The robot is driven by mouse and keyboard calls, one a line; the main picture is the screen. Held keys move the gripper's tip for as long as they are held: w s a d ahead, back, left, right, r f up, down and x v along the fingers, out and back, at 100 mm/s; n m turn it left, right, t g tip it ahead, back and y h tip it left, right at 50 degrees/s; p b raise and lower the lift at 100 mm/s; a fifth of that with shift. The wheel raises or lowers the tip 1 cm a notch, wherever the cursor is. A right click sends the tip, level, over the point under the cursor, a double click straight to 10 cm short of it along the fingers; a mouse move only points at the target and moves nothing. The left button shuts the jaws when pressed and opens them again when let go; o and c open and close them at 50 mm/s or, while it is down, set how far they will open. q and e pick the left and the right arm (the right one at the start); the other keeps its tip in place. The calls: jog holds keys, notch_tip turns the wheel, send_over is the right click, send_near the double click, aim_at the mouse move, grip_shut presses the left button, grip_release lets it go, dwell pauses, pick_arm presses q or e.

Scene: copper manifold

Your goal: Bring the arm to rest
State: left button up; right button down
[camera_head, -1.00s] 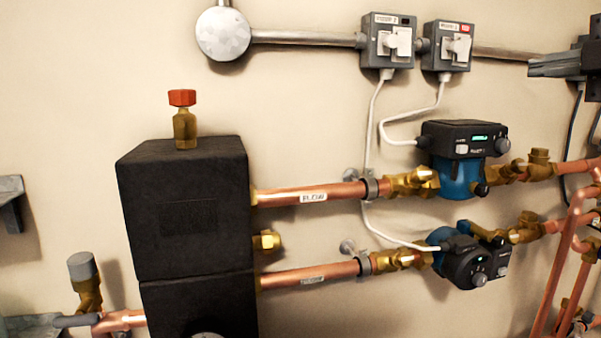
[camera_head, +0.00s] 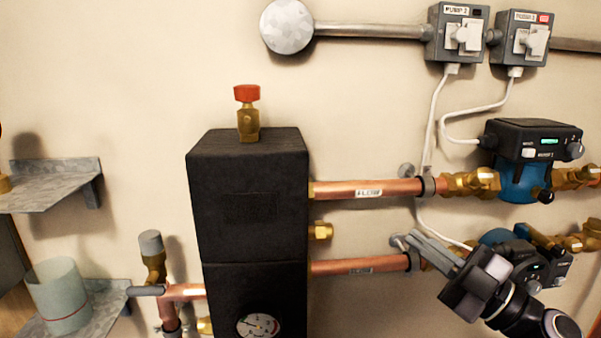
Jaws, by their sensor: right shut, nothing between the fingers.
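My right gripper (camera_head: 428,246) comes in from the lower right, with its grey fingers together and nothing between them. Its fingertips point up and left and overlap the lower copper pipe (camera_head: 345,266) near the pipe clip; I cannot tell whether they touch it. The gripper body hides part of the lower blue pump (camera_head: 515,258). My left gripper is not in view.
A black manifold block (camera_head: 250,200) with a red-capped valve (camera_head: 247,112) stands mid-wall. The upper pump (camera_head: 530,160) and two switch boxes (camera_head: 460,35) are at right. A grey shelf (camera_head: 50,185) and a translucent cup (camera_head: 60,295) are at left. Bare wall lies upper left.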

jog(key=s+d+f+m+h+p, duration=0.1)
jog(key=s+f+m+h, duration=0.35)
jog(key=f, duration=0.55)
jog(key=s+d+f+m+h, duration=0.1)
jog(key=s+f+m+h, duration=0.2)
jog(key=f+m+h, duration=0.45)
jog(key=s+d+f+m+h+p, duration=0.15)
jog(key=s+f+m, duration=0.25)
jog(key=f, duration=0.8)
jog(key=s+a+f+m+g+h, duration=0.1)
jog(key=s+f+g, duration=0.3)
jog(key=s+f, duration=0.3)
jog(key=shift+s+a+f, duration=0.15)
jog(key=shift+s+a, duration=0.05)
jog(key=shift+s, duration=0.7)
